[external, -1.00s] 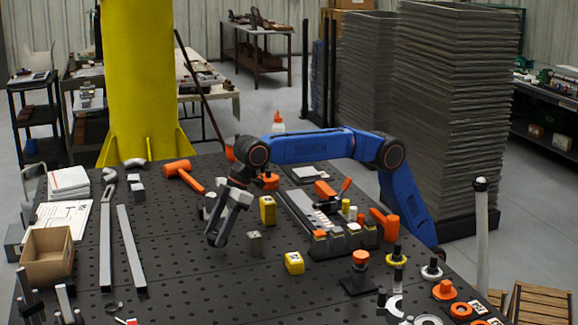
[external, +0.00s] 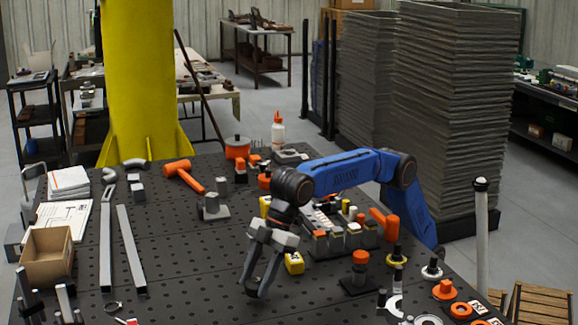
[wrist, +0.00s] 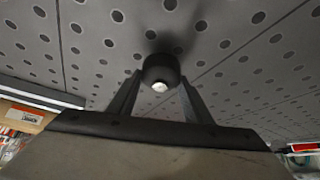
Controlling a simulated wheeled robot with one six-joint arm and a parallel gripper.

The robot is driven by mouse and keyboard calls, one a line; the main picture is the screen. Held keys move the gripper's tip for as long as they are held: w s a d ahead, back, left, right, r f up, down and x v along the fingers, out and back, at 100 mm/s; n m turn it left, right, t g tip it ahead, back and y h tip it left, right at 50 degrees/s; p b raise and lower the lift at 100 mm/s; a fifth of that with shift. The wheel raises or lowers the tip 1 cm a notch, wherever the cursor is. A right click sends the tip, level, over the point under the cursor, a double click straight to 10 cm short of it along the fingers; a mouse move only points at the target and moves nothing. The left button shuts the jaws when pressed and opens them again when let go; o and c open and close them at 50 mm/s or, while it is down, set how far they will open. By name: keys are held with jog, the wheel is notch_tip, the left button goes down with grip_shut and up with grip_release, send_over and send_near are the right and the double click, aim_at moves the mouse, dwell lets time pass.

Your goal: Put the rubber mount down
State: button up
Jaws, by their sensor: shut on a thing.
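The rubber mount (wrist: 160,70) is a short black cylinder with a bright metal stud end, seen in the wrist view. My gripper (wrist: 158,80) is shut on it, with one finger on each side. A soft dark shadow lies on the table behind the mount; I cannot tell whether the mount touches the surface. In the external view, my gripper (external: 253,294) points down over the front middle of the perforated table (external: 190,285).
A yellow block (external: 294,262) stands just right of my gripper. An orange-and-black part (external: 359,268) and several round parts lie farther right. Two grey bars (external: 131,248) and a cardboard box (external: 47,257) are at left. The table between the bars and my gripper is bare.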

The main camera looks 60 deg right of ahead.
jog(key=shift+f, duration=1.1)
jog(key=shift+f, duration=0.15)
jog(key=o, duration=1.1)
jog(key=v, duration=1.2)
